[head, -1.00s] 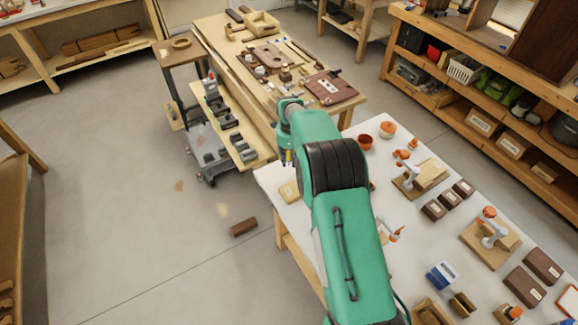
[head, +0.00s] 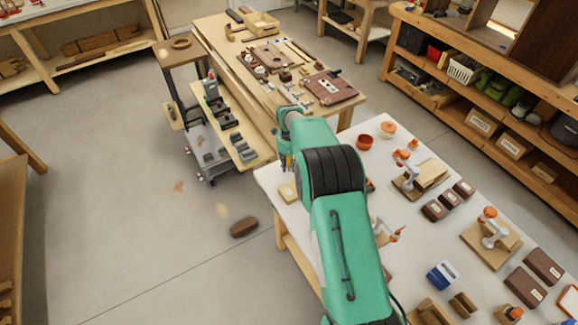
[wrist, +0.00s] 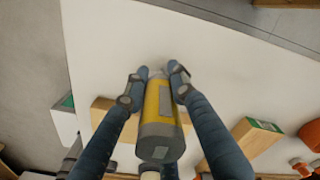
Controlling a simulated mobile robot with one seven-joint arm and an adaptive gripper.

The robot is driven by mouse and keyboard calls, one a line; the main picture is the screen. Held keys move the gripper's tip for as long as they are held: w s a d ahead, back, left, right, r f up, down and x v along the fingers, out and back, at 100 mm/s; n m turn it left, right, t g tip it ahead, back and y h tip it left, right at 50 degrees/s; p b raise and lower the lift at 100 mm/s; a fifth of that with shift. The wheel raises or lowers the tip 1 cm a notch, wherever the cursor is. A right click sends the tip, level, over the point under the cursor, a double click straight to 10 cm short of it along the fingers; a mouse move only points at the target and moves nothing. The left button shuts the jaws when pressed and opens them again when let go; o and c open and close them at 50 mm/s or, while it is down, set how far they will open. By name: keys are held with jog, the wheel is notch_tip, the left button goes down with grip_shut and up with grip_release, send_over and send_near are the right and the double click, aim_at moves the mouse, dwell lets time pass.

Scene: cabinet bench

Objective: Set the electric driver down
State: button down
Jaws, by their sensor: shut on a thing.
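The electric driver (wrist: 159,110) shows in the wrist view as a yellow and grey cylinder, close to the camera.
A tan block (head: 288,191) lies on the table near my gripper. Bowls (head: 365,142), small dark boxes (head: 434,210) and orange-topped devices (head: 487,213) stand to the right. A wooden bench (head: 237,60) with parts is behind. In the wrist view, the white surface beyond the fingertips is clear.

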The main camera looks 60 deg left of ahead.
jog(key=shift+f, duration=0.1)
jog(key=c, duration=1.5)
grip_release()
jog(key=shift+o, duration=0.2)
notch_tip(320, 180, up, 12)
jog(key=shift+r+p, duration=0.1)
jog(key=shift+p, duration=0.4)
jog(key=shift+w+r, duration=0.1)
